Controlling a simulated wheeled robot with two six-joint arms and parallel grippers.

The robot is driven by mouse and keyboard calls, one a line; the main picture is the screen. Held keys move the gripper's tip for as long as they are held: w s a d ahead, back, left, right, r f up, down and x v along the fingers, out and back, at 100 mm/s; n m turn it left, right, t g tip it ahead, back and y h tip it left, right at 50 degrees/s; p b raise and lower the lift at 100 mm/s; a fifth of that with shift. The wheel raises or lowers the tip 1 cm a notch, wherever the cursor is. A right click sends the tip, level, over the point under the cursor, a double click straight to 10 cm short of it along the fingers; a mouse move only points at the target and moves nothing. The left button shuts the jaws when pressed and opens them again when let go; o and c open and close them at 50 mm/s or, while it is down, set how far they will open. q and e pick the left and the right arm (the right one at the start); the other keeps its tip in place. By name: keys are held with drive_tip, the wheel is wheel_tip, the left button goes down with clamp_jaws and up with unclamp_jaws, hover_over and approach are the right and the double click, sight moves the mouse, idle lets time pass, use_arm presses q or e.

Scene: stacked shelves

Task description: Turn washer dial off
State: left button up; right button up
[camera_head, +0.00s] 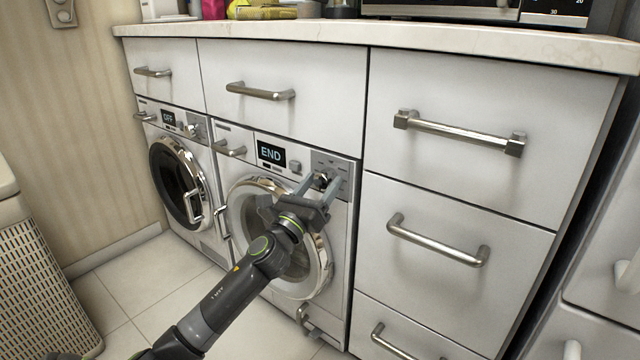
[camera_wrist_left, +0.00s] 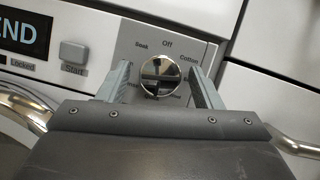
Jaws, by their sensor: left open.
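The washer dial (camera_wrist_left: 161,75) is a round chrome knob on a grey panel, with "Off" printed above it and "Soak" and "Cotton" to either side. In the head view the dial (camera_head: 322,180) is partly hidden by my gripper. My left gripper (camera_head: 322,184) is open at the panel, with its fingers on either side of the dial. In the left wrist view a gap shows between the dial and each finger of my left gripper (camera_wrist_left: 163,82). The washer's display (camera_head: 271,154) reads "END". My right gripper is not in view.
A second machine (camera_head: 179,180) at left has a display reading "OFF". Drawers with bar handles (camera_head: 458,132) stand to the right and above. A counter (camera_head: 400,37) runs over them. A woven basket (camera_head: 38,265) stands at far left. Tiled floor is open in front.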

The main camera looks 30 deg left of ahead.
use_arm(q)
drive_tip(key=c, duration=1)
drive_tip(key=shift+n, duration=0.4)
